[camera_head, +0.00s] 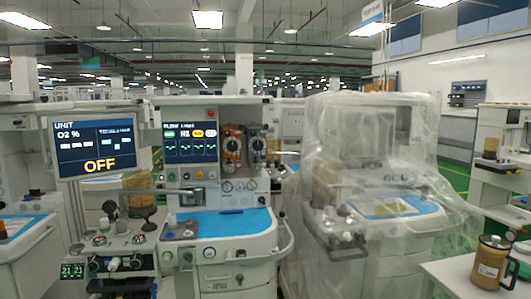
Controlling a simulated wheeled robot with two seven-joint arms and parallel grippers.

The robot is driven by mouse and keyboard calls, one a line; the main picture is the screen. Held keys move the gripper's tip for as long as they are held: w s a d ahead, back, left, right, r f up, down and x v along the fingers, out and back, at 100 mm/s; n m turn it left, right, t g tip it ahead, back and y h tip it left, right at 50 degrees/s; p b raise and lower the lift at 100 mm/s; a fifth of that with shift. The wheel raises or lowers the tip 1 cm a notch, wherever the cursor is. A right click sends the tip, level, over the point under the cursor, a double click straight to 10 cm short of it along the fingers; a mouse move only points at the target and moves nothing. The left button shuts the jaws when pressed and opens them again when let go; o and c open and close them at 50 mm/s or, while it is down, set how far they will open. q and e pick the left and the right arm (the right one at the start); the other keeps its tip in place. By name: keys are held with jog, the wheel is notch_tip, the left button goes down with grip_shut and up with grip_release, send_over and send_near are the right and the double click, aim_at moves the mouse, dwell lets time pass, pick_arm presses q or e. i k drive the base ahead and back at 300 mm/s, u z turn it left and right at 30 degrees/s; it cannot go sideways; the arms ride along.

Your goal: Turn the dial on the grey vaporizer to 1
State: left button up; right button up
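Two small vaporizers hang side by side on the upper right of the near anaesthesia cart (238,247). The left one (232,146) has orange-red parts. The right one (256,147) looks grey, with a darker round part; I take it to be the grey vaporizer. Its dial marks are too small to read, so I cannot tell the setting. Neither of my grippers nor my arms show in the head view.
A monitor (95,146) reading OFF stands left of the vaporizers. The cart has a blue worktop (228,222) below them and a curved handle rail. A plastic-wrapped cart (375,180) stands close on the right. A brown jug (489,262) sits on a white table (450,276).

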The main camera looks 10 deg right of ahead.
aim_at(257, 145)
jog(key=u, duration=1.2)
jog(key=i, duration=1.2)
jog(key=z, duration=0.1)
